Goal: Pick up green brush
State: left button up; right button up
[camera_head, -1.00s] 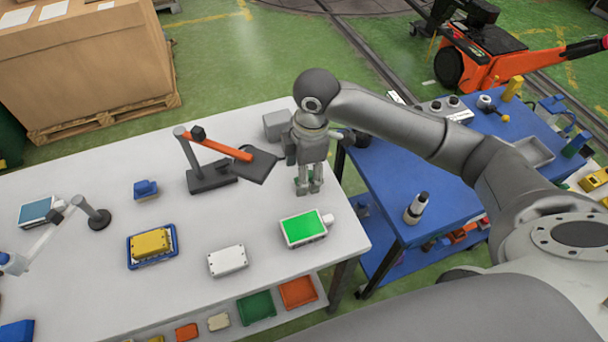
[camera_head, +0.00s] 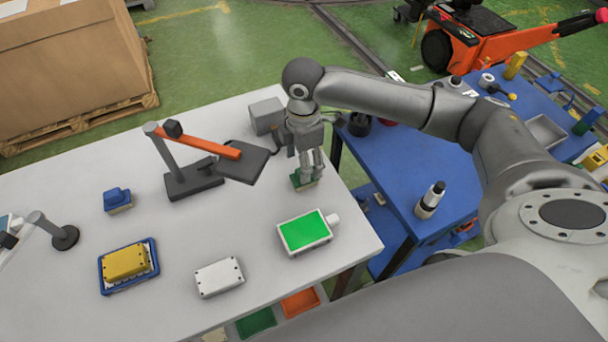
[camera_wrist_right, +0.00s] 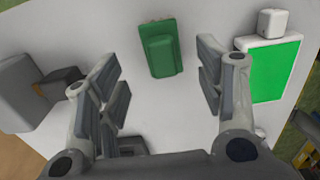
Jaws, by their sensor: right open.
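The green brush (camera_head: 305,180) lies on the white table near its back right edge. In the right wrist view the green brush (camera_wrist_right: 161,48) is a dark green block with a raised middle part, lying between the lines of the two fingers and a little beyond their tips. My right gripper (camera_head: 308,165) points down just above the brush. In the wrist view my right gripper (camera_wrist_right: 160,75) is open, with its fingers wide apart and nothing between them. My left gripper is not in view.
A green-screened device (camera_head: 304,232) sits in front of the brush. A dark stand with an orange arm (camera_head: 198,150) is to the left, and a grey block (camera_head: 266,115) behind. A white box (camera_head: 219,277) and a yellow box on a blue tray (camera_head: 126,262) lie nearer.

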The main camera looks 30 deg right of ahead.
jog(key=f+p, duration=0.1)
jog(key=f, duration=0.4)
jog(key=shift+s+p, duration=0.2)
jog(key=shift+p, duration=0.1)
jog(key=shift+f, duration=0.4)
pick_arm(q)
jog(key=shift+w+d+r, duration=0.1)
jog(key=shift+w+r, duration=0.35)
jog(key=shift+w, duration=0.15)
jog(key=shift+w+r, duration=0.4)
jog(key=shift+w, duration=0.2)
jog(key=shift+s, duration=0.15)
pick_arm(e)
jog(key=shift+c, duration=0.2)
jog(key=c, duration=1.1)
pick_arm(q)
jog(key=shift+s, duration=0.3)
pick_arm(e)
jog(key=shift+r, duration=0.1)
